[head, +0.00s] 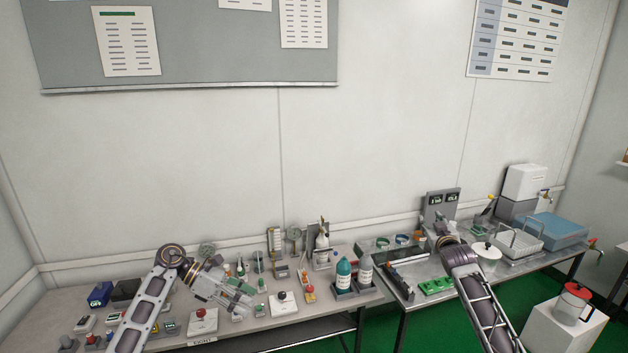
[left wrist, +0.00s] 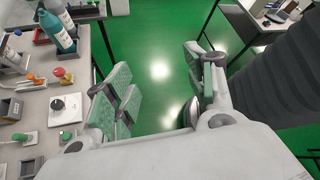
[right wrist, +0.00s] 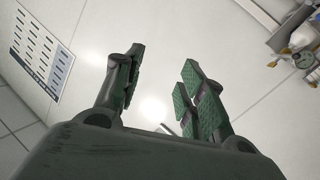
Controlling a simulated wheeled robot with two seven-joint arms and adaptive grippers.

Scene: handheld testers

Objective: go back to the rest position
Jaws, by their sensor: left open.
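My left gripper (head: 246,296) is over the left bench, pointing right. In the left wrist view its green-padded fingers (left wrist: 162,88) are wide apart with only the green floor between them, so it is open and empty. My right arm reaches up in front of the right bench in the head view, and its gripper is largely hidden behind the arm's end there. In the right wrist view the right gripper's fingers (right wrist: 163,62) are apart with only pale wall between them, so it is open and empty.
The left bench (head: 262,335) holds handheld testers, button boxes, a teal bottle (head: 344,272) and a white bottle (head: 365,268). The right bench holds green blocks (head: 435,286), a white rack (head: 514,242) and a blue box (head: 556,230). A white pedestal carries a red-lidded jug (head: 572,304).

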